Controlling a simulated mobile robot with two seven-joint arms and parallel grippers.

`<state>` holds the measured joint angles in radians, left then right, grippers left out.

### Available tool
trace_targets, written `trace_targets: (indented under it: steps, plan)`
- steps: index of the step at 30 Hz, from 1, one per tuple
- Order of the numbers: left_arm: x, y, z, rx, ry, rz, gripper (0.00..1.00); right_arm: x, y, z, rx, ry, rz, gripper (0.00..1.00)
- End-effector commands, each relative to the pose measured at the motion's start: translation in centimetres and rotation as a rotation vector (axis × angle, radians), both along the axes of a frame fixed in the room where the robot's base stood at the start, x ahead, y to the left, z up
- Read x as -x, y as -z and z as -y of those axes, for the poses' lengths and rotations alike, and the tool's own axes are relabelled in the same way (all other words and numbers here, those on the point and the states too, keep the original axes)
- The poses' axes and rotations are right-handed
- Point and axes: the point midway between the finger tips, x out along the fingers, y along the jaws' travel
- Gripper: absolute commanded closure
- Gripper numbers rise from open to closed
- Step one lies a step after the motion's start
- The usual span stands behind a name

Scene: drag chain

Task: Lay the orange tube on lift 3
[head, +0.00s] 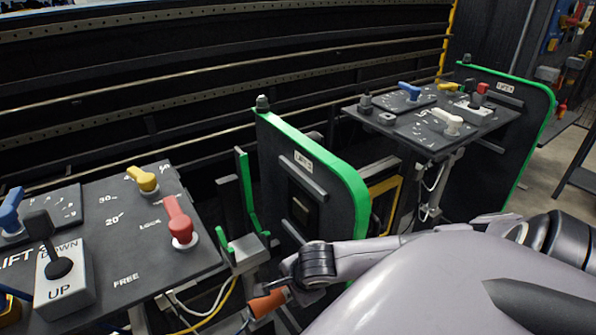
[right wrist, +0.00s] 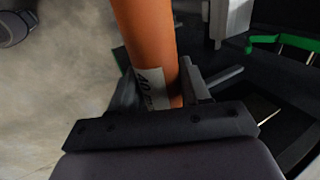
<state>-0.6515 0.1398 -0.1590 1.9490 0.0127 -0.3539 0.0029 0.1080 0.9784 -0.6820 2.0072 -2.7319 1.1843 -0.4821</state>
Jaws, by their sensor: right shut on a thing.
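The orange tube (head: 267,303) is low in the head view, mostly hidden by my right arm. In the right wrist view the tube (right wrist: 148,45) runs up out of the picture, with a white label at its near end. My right gripper (right wrist: 160,85) is shut on it; its head-view position is by the tube (head: 284,288). A grey bracket with green-edged upright arms (head: 245,190) stands just above and left of the tube, apart from it. A green-edged lift panel (head: 310,175) stands behind; its number is too small to read surely. My left gripper is not in view.
A left control panel (head: 110,240) carries blue, yellow and red levers and an up/down switch (head: 62,270). A second control panel (head: 430,125) stands at the back right. Cables (head: 205,315) hang below the bracket. Bare floor shows at the far right.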

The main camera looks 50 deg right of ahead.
Motion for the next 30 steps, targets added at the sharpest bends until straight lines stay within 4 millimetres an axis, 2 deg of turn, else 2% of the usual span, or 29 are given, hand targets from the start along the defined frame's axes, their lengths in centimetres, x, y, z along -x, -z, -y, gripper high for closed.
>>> trace_targets:
  steps: [30]
  plan:
    - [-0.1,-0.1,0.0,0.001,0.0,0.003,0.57,-8.1,0.1,1.9,-0.003,0.001,0.004,0.9]
